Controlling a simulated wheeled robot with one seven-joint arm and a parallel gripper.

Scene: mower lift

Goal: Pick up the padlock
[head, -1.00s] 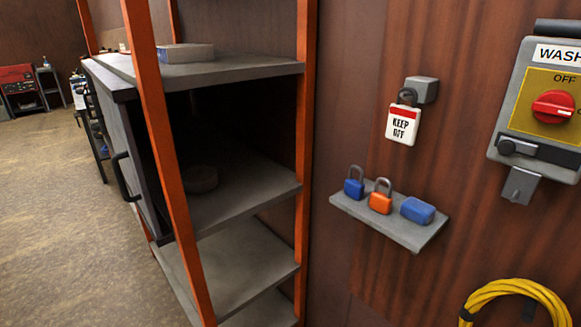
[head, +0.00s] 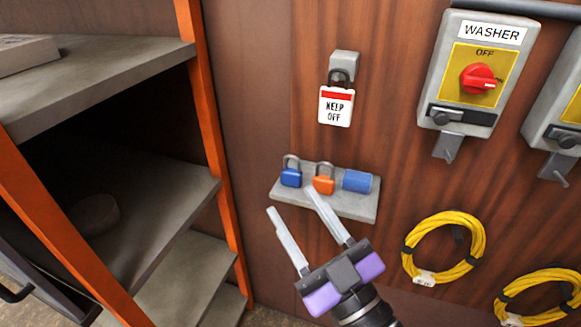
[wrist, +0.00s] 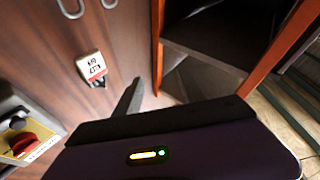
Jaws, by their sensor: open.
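Two padlocks stand upright on a small grey wall shelf (head: 345,205) in the head view: a blue padlock (head: 290,178) at the left and an orange padlock (head: 324,185) beside it. Both have grey shackles on top. My gripper (head: 290,200) is open and empty, its two long pale fingers pointing up toward the shelf's left part. The right fingertip overlaps the orange padlock's lower left in the picture; I cannot tell whether they touch. In the wrist view two pale shackle-like loops (wrist: 70,10) are cut off at the top edge.
A blue cylinder (head: 357,181) lies at the shelf's right. The washer switch box (head: 471,78) and yellow cable coil (head: 443,250) are to the right. An orange-framed rack (head: 215,140) stands left.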

